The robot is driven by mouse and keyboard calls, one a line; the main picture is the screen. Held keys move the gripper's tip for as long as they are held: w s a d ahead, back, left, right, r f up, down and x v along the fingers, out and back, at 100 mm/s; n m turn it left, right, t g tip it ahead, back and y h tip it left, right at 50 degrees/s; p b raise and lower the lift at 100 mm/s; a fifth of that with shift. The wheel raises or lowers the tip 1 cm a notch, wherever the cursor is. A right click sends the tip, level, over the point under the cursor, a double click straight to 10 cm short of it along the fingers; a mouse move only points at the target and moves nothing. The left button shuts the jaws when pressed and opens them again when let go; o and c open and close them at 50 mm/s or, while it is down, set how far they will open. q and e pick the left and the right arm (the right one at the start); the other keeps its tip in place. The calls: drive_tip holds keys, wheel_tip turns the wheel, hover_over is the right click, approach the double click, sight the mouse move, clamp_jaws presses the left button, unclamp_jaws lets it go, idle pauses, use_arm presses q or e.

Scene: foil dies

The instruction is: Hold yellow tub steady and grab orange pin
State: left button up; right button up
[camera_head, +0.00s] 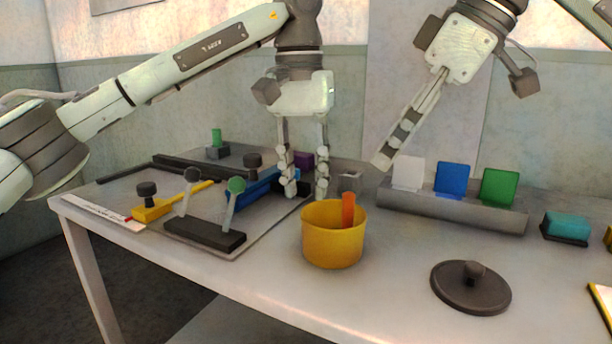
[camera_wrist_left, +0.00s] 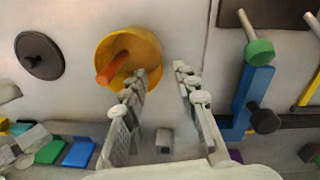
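The yellow tub (camera_head: 332,243) stands upright on the table, in front of my left gripper. The orange pin (camera_head: 348,211) leans inside it and sticks up above the rim. In the left wrist view the tub (camera_wrist_left: 146,42) and pin (camera_wrist_left: 112,68) lie just beyond the left finger. My left gripper (camera_head: 305,192) is open and empty, pointing down behind the tub; its fingertips show apart in the left wrist view (camera_wrist_left: 160,82). My right gripper (camera_head: 384,160) is higher, over the back of the table, apart from tub and pin; its fingers overlap, so its opening is unclear.
A dark round lid (camera_head: 471,287) lies right of the tub. A grey rack (camera_head: 450,211) holds white, blue and green cards behind it. A board with levers on a dark base (camera_head: 205,236), a yellow piece and a blue piece fills the left. The front table middle is clear.

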sight(306, 223)
use_arm(q)
wheel_tip(306, 223, down, 8)
drive_tip(key=shift+d+r, duration=0.1)
drive_tip(key=shift+r, duration=0.15)
drive_tip(key=shift+c, duration=0.3)
clamp_jaws()
idle(1.0)
